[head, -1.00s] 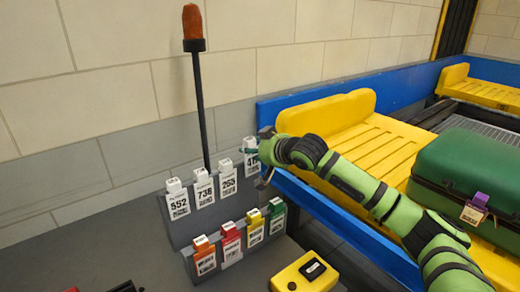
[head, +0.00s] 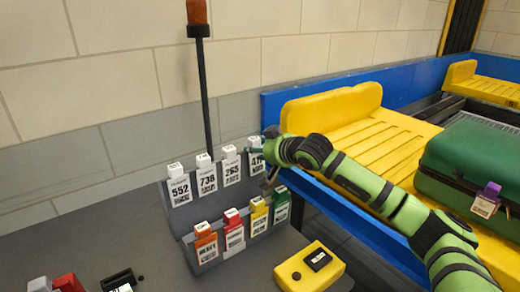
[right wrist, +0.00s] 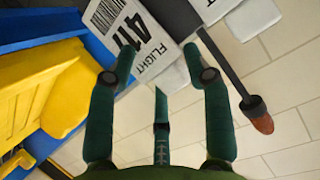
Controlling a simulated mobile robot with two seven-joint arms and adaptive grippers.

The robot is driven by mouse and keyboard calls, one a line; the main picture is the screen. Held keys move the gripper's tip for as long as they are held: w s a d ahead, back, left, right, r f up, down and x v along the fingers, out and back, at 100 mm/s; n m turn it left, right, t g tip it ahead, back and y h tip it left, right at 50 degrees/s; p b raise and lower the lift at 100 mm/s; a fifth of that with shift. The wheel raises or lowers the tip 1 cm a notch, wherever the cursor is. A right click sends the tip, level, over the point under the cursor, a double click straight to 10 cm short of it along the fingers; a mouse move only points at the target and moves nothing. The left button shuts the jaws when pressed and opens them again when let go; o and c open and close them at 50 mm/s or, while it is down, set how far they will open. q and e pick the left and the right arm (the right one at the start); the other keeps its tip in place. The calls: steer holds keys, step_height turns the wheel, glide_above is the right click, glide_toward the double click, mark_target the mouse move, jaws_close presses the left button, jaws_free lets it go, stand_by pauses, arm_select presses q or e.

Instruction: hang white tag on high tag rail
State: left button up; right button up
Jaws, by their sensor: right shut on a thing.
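The high tag rail is the upper step of a grey stand (head: 168,212). White tags 552 (head: 180,189), 738 (head: 207,177) and 265 (head: 232,168) hang on it in a row. A white tag 417 (head: 255,160) is at the right end of this row, partly hidden by my right gripper (head: 268,160). In the right wrist view, the tag 417 (right wrist: 130,38) shows large beyond the fingers of the right gripper (right wrist: 158,70). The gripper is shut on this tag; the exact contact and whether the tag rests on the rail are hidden. My left gripper is not in view.
Orange (head: 206,246), red (head: 234,234), yellow (head: 258,219) and green (head: 281,207) tags hang on the lower step. A lamp pole (head: 205,100) stands behind. A yellow box (head: 308,270) is in front. A green suitcase (head: 475,172) lies on the yellow conveyor tray (head: 370,145).

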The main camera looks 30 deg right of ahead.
steer(key=o, duration=1.2)
steer(key=shift+c, duration=0.2)
steer(key=shift+o, duration=0.5)
steer(key=v, duration=1.2)
